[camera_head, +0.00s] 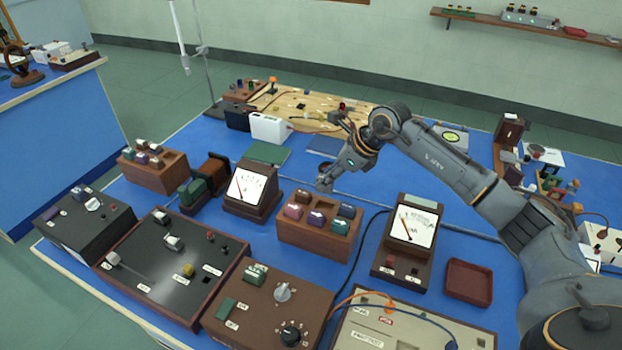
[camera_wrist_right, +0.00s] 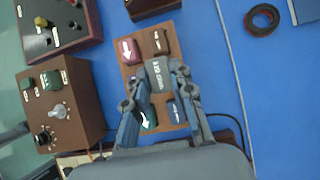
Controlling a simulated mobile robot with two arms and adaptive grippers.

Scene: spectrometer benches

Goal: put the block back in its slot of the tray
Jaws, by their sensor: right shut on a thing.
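The wooden block tray (camera_head: 318,243) stands mid-bench, with two rows of slots. It also shows in the wrist view (camera_wrist_right: 130,77). My right gripper (camera_head: 326,184) is over its back middle part. In the wrist view the fingers (camera_wrist_right: 160,84) are shut on a slate-grey block (camera_wrist_right: 160,72) with a white label. Whether this block touches the tray cannot be told. A magenta block (camera_wrist_right: 127,51), a brown block (camera_wrist_right: 156,42), a green block (camera_wrist_right: 149,121) and a blue block (camera_wrist_right: 176,111) sit in the tray. The fingers hide part of the middle slots. My left gripper is out of view.
Meters stand left (camera_head: 251,187) and right (camera_head: 406,238) of the tray. A brown control box (camera_head: 268,306) is in front. A second block rack (camera_head: 153,173) is at the left. A red empty dish (camera_head: 468,282) lies right. Cables run near the right meter.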

